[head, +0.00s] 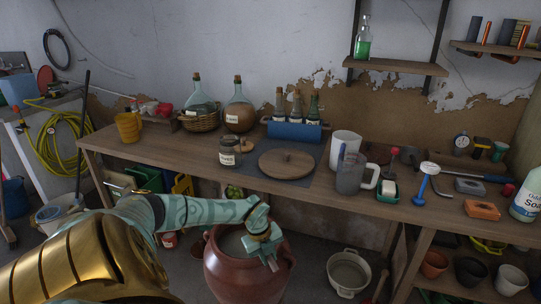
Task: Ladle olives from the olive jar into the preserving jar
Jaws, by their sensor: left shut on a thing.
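The olive jar (225,283) is a large reddish-brown pot with handles, standing low in front of the bench. Its mouth is open and looks greyish inside; I cannot make out olives. The preserving jar (230,153) is a small labelled glass jar on the bench, upright, behind and above the olive jar. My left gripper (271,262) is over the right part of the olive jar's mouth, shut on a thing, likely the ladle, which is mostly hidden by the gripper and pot. My right gripper is not in view.
The wooden bench (330,189) holds a round wooden lid (286,170) on a dark mat, a grey jug (351,175) and a white cylinder (343,142). Glass demijohns (239,114) stand at the back. A white colander (348,274) is right of the olive jar.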

